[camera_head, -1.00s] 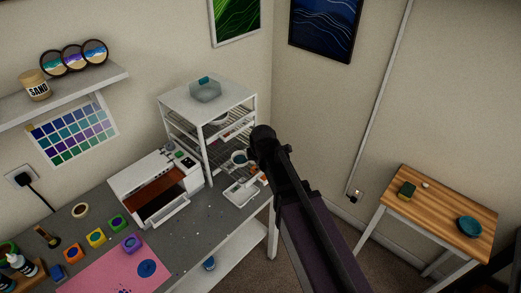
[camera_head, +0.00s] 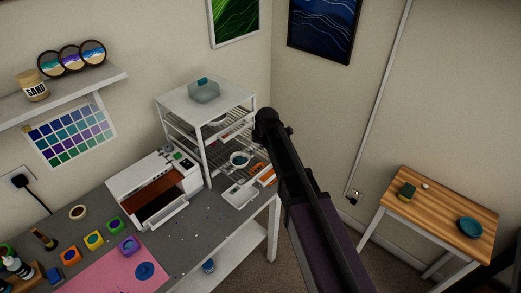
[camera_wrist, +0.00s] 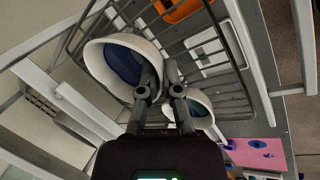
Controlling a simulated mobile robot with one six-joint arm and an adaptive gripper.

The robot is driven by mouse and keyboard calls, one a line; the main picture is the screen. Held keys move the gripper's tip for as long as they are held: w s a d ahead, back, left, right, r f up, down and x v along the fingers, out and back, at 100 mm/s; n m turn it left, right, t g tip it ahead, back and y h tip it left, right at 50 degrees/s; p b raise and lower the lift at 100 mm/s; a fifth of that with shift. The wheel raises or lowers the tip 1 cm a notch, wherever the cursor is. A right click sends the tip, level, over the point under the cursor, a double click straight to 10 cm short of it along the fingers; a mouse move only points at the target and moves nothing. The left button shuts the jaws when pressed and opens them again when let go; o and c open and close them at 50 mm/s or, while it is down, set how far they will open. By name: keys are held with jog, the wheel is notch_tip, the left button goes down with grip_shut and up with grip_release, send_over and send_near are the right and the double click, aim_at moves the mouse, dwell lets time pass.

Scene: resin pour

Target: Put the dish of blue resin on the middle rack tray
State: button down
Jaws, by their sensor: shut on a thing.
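My gripper (camera_wrist: 158,80) is shut on the rim of a white dish of blue resin (camera_wrist: 122,62) in the wrist view. The dish looks tilted in this view, with wire rack bars close behind it. I cannot tell whether it touches them. A second white dish, with teal inside (camera_wrist: 201,104), is just right of the fingers. The white rack (camera_head: 204,150) stands at the desk's back right in the head view. A white dish (camera_head: 239,159) shows low in the rack there. My arm covers the gripper's fingers and part of the rack's right side.
A clear container (camera_head: 205,91) stands on the rack's top. A wooden side table (camera_head: 440,205) stands apart at right.

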aim_at(262, 153)
jog(key=shift+w, duration=0.1)
jog(key=shift+w, duration=0.2)
jog(key=shift+w+f+b, duration=0.4)
jog(key=shift+f+b, duration=0.1)
jog(key=shift+f, duration=0.05)
jog(key=shift+f+b, duration=1.3)
jog(key=shift+b, duration=0.05)
jog(key=c, duration=0.8)
grip_release()
jog(key=shift+r, duration=0.1)
jog(key=p+v, duration=1.1)
jog(key=v, duration=0.1)
jog(key=shift+d, duration=0.1)
